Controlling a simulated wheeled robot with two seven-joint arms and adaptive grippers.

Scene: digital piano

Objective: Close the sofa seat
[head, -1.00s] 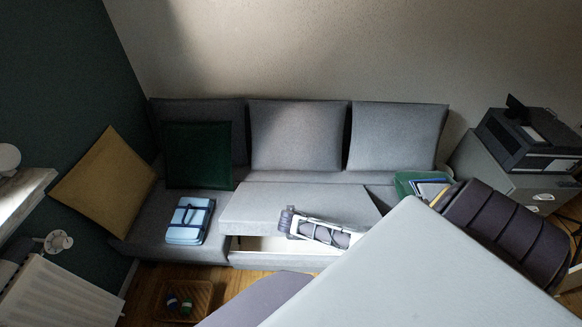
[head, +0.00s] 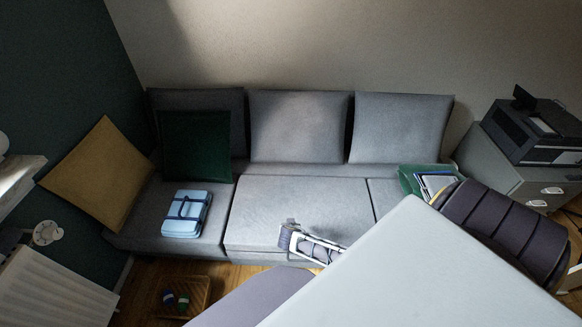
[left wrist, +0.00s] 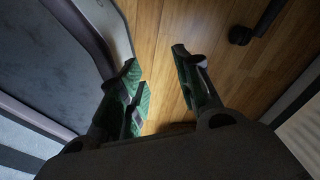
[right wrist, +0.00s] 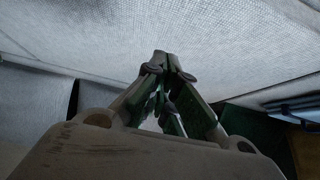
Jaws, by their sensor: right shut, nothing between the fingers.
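The grey sofa (head: 160,215) stands along the back wall. Its middle seat (head: 270,205) lies flat in the head view, level with its neighbours, and no open gap shows at its front. My right gripper (head: 288,236) is at the front part of this seat. In the right wrist view its fingers (right wrist: 164,66) are shut and empty, close to grey fabric; contact cannot be told. My left gripper (left wrist: 160,68) is open and empty above the wooden floor; the head view does not show it.
A blue folded bundle (head: 187,213) lies on the left seat, with green (head: 196,146) and yellow (head: 100,174) cushions nearby. A green box of papers (head: 418,180) is at the right end. A wicker basket (head: 200,296) is on the floor. A large pale surface (head: 410,265) blocks the lower right.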

